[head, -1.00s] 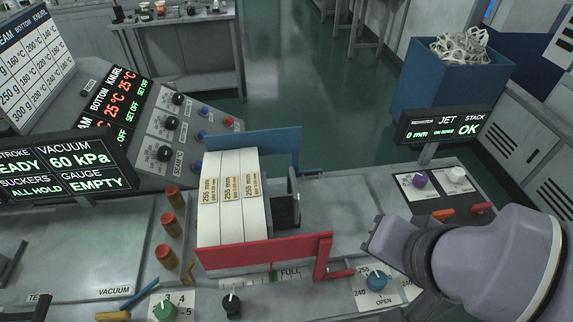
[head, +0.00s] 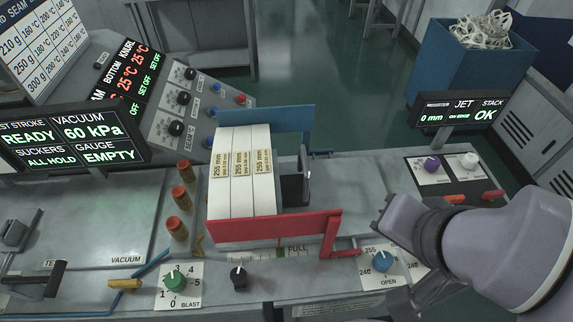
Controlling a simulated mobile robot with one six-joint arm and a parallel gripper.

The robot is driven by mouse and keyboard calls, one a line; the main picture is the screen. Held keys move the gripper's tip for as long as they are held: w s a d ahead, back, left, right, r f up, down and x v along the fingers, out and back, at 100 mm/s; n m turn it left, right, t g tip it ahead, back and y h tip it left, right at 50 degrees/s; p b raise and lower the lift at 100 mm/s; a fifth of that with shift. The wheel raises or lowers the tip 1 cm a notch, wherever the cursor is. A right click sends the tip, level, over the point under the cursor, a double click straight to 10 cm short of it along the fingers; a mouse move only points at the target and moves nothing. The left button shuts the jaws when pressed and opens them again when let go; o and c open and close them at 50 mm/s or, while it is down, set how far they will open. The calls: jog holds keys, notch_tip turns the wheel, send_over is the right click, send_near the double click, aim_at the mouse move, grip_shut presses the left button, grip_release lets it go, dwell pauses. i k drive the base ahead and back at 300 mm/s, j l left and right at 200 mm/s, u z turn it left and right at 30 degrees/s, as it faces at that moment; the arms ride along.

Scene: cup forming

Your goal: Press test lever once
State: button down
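A black-handled lever (head: 40,280) stands at the lower left edge of the head view, beside a partly covered label that starts "TE". I take it to be the test lever; its base is partly cut off by the frame. The dark display (head: 75,142) above it reads stroke READY, vacuum 60 kPa, suckers ALL HOLD, gauge EMPTY. My gripper (head: 382,212) is at the right, over the bench near the blue 255/240 knob, far from the lever. Its fingers are foreshortened, so I cannot tell their opening.
A stack of white paper blanks (head: 240,180) stands mid-bench between a blue plate (head: 265,123) and a red plate (head: 270,227), between lever and gripper. Brass-and-red posts (head: 178,228), a green blast knob (head: 175,281) and a yellow handle (head: 125,284) lie along the way.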

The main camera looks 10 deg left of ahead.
aim_at(54, 281)
jog(key=u, duration=2.7)
